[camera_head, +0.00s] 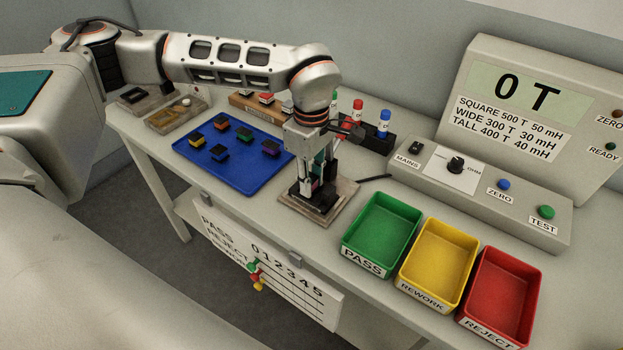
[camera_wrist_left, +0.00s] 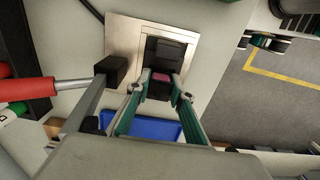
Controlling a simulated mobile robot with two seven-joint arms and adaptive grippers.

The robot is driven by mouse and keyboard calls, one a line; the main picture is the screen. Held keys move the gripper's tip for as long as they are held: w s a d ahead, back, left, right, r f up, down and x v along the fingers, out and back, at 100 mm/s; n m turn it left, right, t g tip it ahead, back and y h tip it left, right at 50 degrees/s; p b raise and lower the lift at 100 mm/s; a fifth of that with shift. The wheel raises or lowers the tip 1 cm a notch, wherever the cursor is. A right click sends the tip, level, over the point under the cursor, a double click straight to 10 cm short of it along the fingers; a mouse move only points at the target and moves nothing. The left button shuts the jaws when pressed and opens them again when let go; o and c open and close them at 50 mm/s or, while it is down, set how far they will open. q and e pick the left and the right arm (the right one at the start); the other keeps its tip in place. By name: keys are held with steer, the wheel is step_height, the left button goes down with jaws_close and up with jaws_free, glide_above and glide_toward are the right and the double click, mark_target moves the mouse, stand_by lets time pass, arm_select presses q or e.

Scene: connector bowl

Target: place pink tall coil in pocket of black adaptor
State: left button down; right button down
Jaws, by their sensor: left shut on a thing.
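My left gripper (camera_head: 313,184) points down over the black adaptor (camera_head: 321,201), which sits on a beige metal plate (camera_head: 345,208) near the table's front edge. In the left wrist view, the gripper (camera_wrist_left: 159,80) is shut on the pink coil (camera_wrist_left: 160,77), of which only a small pink part shows between the green fingers. The coil is at the near part of the black adaptor (camera_wrist_left: 166,50), on its plate (camera_wrist_left: 122,45). I cannot tell how deep the coil sits in the pocket; the fingers and the coil hide it. My right gripper is not in view.
A blue tray (camera_head: 248,179) with several coloured coils lies to the left. Green (camera_head: 381,228), yellow (camera_head: 438,251) and red (camera_head: 498,281) bins stand to the right. The tester (camera_head: 470,190) is behind them. A black rack (camera_head: 378,141) with coloured-cap probes stands behind the plate.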

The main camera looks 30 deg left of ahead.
arm_select(q)
steer(key=c, duration=2.2)
jaws_free()
steer(key=shift+f, duration=0.15)
steer(key=shift+o, duration=0.8)
step_height(320, 180, up, 12)
steer(key=shift+r, duration=0.2)
steer(key=shift+s, duration=0.1)
